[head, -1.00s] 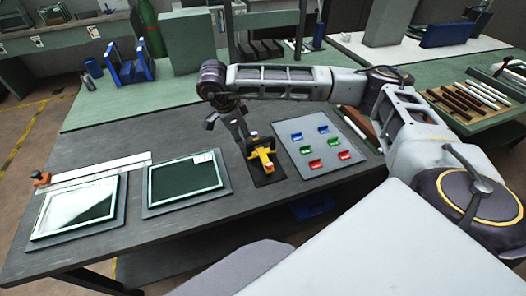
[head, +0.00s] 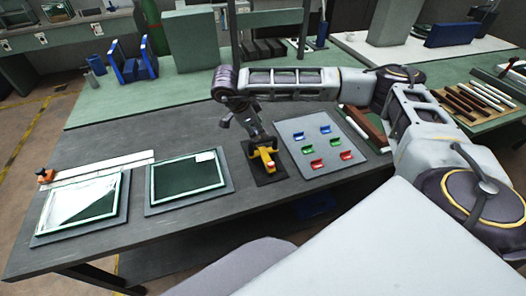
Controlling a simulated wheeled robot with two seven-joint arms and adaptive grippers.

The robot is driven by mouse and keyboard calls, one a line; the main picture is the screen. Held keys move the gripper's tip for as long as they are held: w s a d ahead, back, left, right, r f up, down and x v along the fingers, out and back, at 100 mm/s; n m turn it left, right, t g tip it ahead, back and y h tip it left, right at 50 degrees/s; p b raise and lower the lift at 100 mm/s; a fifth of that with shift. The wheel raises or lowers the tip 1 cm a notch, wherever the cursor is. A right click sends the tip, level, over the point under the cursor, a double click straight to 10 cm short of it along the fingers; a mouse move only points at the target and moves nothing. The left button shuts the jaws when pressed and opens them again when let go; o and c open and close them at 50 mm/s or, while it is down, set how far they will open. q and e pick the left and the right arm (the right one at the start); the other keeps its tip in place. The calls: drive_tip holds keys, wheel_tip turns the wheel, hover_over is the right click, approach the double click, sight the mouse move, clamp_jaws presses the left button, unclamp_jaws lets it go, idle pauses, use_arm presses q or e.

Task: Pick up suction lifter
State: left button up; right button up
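The yellow suction lifter (head: 265,160) lies on a small dark mat (head: 272,178) near the middle of the grey workbench. A small red part shows at its near end. My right gripper (head: 257,137) points down at the lifter's far end, with its fingers right at the yellow handle. The fingers are small and partly merge with the handle, so I cannot tell whether they are around it or shut. My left gripper is not in the head view.
A grey board (head: 321,150) with several coloured clips lies right of the mat. Two framed glass panels, the nearer-to-mat one (head: 187,182) and a far-left one (head: 82,208), lie to the left. A white ruler (head: 105,167) lies behind them.

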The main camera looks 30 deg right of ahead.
sight(265, 139)
drive_tip(key=shift+p+x, duration=0.3)
drive_tip(key=shift+x, duration=2.2)
drive_tip(key=shift+d+f, duration=0.1)
drive_tip(key=shift+d+f+p, duration=0.35)
drive_tip(key=shift+f+p, duration=0.05)
drive_tip(key=shift+f, duration=0.1)
drive_tip(key=x, duration=0.2)
drive_tip(key=shift+s+d+f+p, duration=0.1)
drive_tip(key=shift+d+f+p, duration=0.15)
drive_tip(key=shift+p, duration=0.15)
drive_tip(key=shift+d+f, duration=0.2)
drive_tip(key=shift+f, duration=0.3)
drive_tip(key=shift+c, duration=0.2)
clamp_jaws()
